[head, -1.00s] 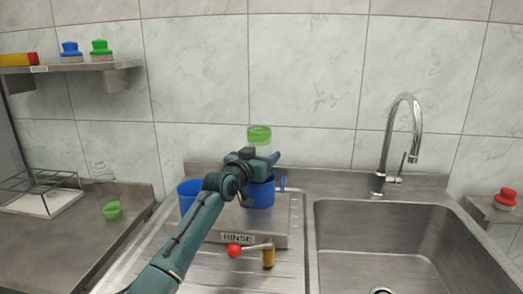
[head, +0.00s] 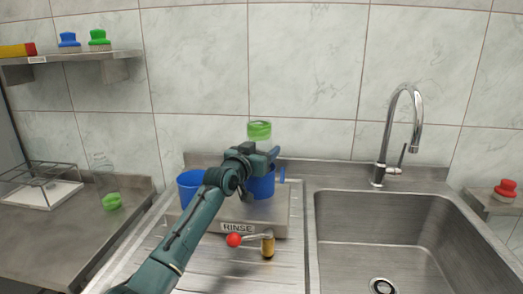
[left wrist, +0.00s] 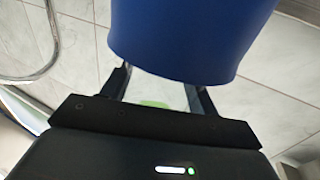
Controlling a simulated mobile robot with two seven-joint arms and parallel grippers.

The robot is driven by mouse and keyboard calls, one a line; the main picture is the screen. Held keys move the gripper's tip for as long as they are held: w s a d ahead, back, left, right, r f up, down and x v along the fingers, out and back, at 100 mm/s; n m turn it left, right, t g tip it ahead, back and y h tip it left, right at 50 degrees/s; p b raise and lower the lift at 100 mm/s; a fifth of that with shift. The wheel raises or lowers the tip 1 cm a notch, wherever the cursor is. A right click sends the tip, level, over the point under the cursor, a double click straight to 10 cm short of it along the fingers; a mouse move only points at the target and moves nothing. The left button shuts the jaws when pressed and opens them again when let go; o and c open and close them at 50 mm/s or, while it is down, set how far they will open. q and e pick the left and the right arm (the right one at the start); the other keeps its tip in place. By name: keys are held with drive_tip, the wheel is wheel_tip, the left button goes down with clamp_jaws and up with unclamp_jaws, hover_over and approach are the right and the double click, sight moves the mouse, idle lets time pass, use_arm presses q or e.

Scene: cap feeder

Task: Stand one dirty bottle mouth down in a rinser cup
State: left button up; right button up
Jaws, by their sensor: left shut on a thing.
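My left gripper (head: 262,160) is shut on a clear bottle at the right blue rinser cup (head: 262,184). The bottle is upside down, its green base (head: 259,130) up. In the left wrist view, the blue cup (left wrist: 190,35) fills the top between the fingers (left wrist: 160,95) and hides the bottle's mouth end. I cannot tell how deep the mouth sits. A second blue cup (head: 190,187) stands left, partly behind my arm. Another clear bottle (head: 103,178) with a green lower part (head: 111,201) stands on the left counter. My right gripper is out of view.
The sink (head: 385,235) and tap (head: 400,130) are right. A wire rack (head: 40,185) is left. A shelf (head: 75,62) holds coloured items.

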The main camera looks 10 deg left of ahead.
use_arm(q)
drive_tip(key=o, duration=1)
drive_tip(key=shift+s, duration=0.1)
